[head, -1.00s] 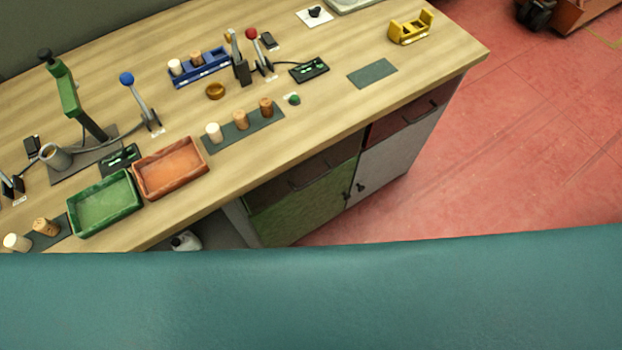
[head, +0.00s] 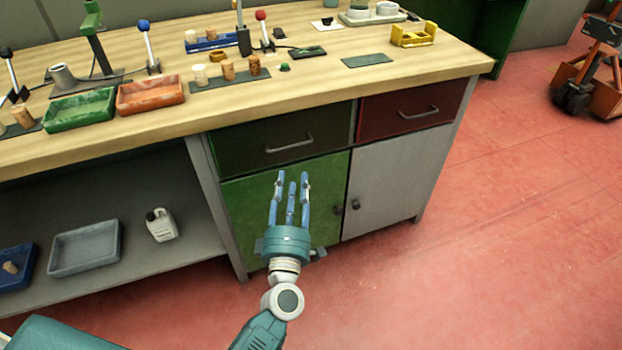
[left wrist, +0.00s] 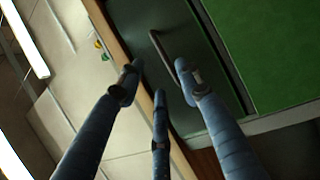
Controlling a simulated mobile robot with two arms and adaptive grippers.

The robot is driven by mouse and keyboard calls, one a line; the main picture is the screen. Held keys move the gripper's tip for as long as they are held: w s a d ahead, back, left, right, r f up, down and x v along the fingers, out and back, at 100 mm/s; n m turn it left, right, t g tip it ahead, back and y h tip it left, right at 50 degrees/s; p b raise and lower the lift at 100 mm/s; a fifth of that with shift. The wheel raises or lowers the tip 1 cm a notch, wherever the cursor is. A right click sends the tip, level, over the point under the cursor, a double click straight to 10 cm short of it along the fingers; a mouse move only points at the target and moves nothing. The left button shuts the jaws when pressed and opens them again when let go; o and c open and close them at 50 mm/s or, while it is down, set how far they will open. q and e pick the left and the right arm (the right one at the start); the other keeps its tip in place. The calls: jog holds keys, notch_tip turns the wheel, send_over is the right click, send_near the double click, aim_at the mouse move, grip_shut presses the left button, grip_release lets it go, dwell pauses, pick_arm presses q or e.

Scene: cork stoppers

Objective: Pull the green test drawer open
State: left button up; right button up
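The green test drawer (head: 265,143) is a dark green front under the worktop, left of a dark red drawer; it looks shut. Its grey bar handle (head: 290,146) is level across the front. In the left wrist view the drawer front (left wrist: 205,75) and handle (left wrist: 166,46) show ahead of the fingers. My left gripper (head: 291,180) has its blue fingers spread and empty, pointing toward the drawer. In the head view its fingertips appear just below the handle, apart from it; it also shows in the left wrist view (left wrist: 160,90). My right gripper is not in view.
Below the drawer is a green cabinet door (head: 250,205), beside a grey door (head: 395,180). The red drawer (head: 385,118) is to the right. Trays and cork stoppers stand on the worktop (head: 330,85).

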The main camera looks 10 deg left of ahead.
aim_at(294, 146)
pick_arm(q)
jog(key=x, duration=1.1)
jog(key=shift+a+r, duration=0.1)
jog(key=shift+a, duration=0.2)
grip_shut()
